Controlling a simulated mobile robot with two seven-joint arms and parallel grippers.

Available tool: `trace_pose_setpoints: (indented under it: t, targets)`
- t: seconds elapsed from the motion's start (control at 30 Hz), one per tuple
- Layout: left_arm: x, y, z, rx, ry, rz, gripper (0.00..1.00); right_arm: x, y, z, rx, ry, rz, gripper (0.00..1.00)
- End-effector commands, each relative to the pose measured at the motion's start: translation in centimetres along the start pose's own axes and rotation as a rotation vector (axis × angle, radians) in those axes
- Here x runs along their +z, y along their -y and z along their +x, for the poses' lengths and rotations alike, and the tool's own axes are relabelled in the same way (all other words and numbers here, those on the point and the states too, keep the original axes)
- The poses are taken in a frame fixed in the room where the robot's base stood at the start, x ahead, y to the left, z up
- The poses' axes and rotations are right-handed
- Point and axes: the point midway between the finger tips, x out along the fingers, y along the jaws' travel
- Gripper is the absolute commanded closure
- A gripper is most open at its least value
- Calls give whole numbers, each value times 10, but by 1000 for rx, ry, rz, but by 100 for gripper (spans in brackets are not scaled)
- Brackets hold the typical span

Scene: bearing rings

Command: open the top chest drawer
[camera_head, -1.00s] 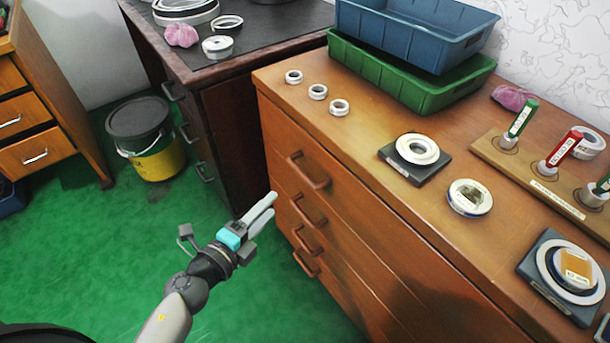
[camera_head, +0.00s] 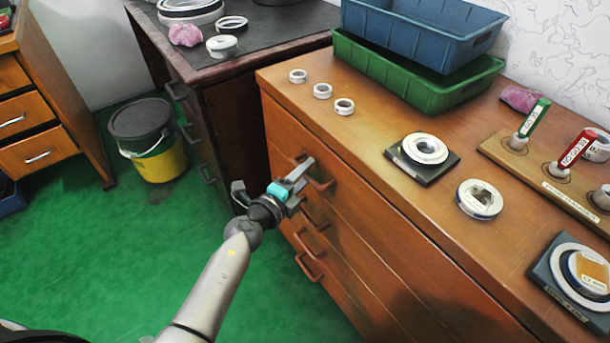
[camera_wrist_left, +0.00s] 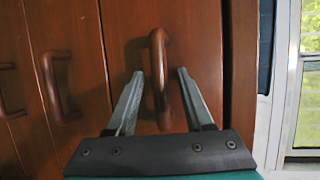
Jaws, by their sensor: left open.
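The wooden chest (camera_head: 375,215) stands at the right with its drawers shut. The top drawer's handle (camera_head: 318,176) is a brown bar on the front face. It also shows in the left wrist view as an upright brown handle (camera_wrist_left: 158,75). My left gripper (camera_head: 308,170) is open at this handle. In the left wrist view its two fingers (camera_wrist_left: 159,80) stand one on each side of the handle, with gaps visible, and I see no grip on it. The head view partly hides the handle behind the gripper. My right gripper is not in view.
Lower drawer handles (camera_head: 311,243) stick out below the arm. On the chest top are white rings (camera_head: 322,91), a green tray (camera_head: 415,85) under a blue tray (camera_head: 420,30), and bearing parts. A bucket (camera_head: 147,140) stands on open green floor.

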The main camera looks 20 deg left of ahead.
Motion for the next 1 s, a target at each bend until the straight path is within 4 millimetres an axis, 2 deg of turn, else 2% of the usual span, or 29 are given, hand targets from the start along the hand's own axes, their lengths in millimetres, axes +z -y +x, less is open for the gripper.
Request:
trace_pose_setpoints:
  t: [0.33, 0.8, 1.0]
  targets:
    - [0, 0, 4, 0, 0, 1, 48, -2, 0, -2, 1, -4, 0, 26]
    - [0, 0, 3, 0, 0, 1, 100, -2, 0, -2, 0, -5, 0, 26]
    - [0, 0, 3, 0, 0, 1, 100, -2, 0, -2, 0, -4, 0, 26]
